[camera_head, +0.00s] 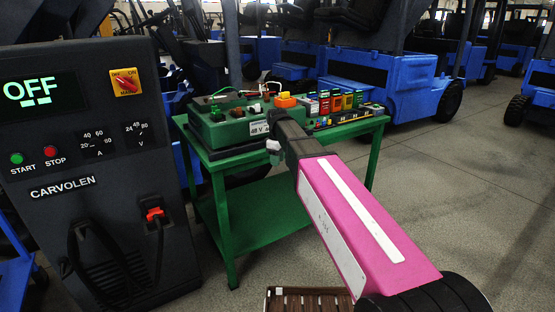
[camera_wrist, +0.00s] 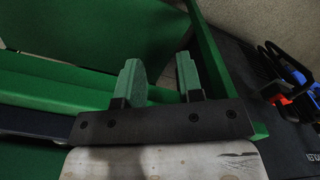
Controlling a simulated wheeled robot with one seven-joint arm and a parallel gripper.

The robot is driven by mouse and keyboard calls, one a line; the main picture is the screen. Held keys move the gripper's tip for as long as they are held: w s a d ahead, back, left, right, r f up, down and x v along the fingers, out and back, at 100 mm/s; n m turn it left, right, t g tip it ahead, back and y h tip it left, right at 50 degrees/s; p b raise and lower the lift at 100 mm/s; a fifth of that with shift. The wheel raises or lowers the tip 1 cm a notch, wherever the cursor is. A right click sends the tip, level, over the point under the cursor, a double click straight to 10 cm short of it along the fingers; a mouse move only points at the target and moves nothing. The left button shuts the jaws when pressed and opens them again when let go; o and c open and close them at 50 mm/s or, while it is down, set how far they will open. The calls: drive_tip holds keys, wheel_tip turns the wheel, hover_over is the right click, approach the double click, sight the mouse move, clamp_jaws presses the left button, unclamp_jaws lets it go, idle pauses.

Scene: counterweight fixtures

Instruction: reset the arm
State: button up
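My arm, with a pink link and white strips, reaches from the lower right of the head view toward the green cart (camera_head: 262,209). My gripper (camera_head: 273,150) is at the cart's front edge, below the green box labelled 48 V (camera_head: 238,125); its fingertips are small there. In the wrist view my gripper (camera_wrist: 160,78) has its two fingers apart with a gap between them. Nothing is held between them. Green cart parts (camera_wrist: 80,90) lie behind the fingers. Whether the fingers touch the cart cannot be told.
A black charger cabinet (camera_head: 95,215) reading OFF stands at the left, with a red-orange connector (camera_head: 155,214) on its front. The connector also shows in the wrist view (camera_wrist: 275,92). A slatted brown pallet (camera_head: 308,299) lies below. Blue forklifts (camera_head: 400,85) stand behind. Floor at right is clear.

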drive_tip(key=shift+d, duration=0.1)
drive_tip(key=s+d+f+m, duration=1.3)
drive_tip(key=s+d+f, duration=0.5)
drive_tip(key=d+f, duration=0.3)
drive_tip(key=shift+s+d+f, duration=0.4)
drive_tip(key=shift+f, duration=0.05)
